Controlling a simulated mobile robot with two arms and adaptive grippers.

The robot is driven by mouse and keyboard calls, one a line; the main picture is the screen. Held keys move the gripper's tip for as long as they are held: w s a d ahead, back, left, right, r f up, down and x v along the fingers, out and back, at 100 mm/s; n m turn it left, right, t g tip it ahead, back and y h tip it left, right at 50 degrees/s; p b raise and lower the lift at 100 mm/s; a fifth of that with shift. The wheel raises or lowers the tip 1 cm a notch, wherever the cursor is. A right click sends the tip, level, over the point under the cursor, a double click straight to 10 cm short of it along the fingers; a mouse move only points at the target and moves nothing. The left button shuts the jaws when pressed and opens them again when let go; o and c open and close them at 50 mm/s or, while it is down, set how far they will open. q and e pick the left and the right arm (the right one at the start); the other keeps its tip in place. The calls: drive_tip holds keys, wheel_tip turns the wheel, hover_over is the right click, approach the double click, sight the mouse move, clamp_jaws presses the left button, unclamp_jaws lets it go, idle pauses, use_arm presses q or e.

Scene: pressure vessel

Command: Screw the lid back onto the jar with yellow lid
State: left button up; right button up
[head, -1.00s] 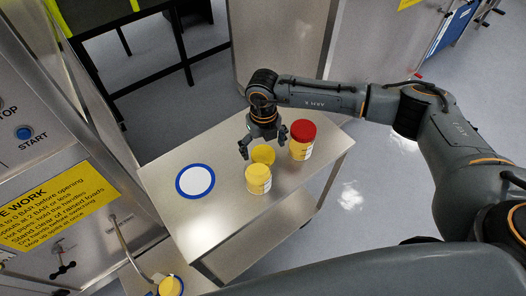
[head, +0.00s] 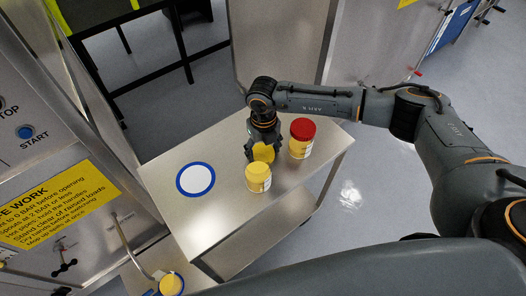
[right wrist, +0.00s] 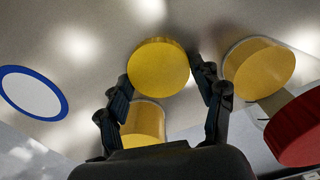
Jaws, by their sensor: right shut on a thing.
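A round yellow lid (head: 263,153) is on the metal table, just behind a yellow-filled jar (head: 258,178). My right gripper (head: 263,150) comes down from above, its fingers shut on the lid's sides. In the right wrist view the lid (right wrist: 158,66) sits between the two fingertips (right wrist: 160,76). The jar also shows there (right wrist: 143,118), lower between the fingers and partly hidden by my gripper. It stands upright, apart from the fingers. Whether the lid is clear of the tabletop is hard to tell. My left gripper is not in view.
A jar with a red lid (head: 302,129) stands close to the right of my gripper. A blue-rimmed white disc (head: 195,179) lies on the table's left part. Another yellow item (head: 170,284) sits at the bottom left near a control panel. The table's front is clear.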

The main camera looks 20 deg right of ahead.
sight(263, 153)
wheel_tip(263, 153, up, 10)
drive_tip(key=b, duration=0.2)
idle(0.3)
drive_tip(key=s+d+r+n, duration=0.2)
drive_tip(key=s+n, duration=0.5)
drive_tip(key=n, duration=1)
drive_tip(key=s+d+r+n, duration=0.2)
drive_tip(key=s+n, duration=0.4)
drive_tip(key=n, duration=1.1)
drive_tip(key=shift+s+r+n, duration=0.3)
drive_tip(key=shift+s+r, duration=0.05)
drive_tip(key=shift+r, duration=0.25)
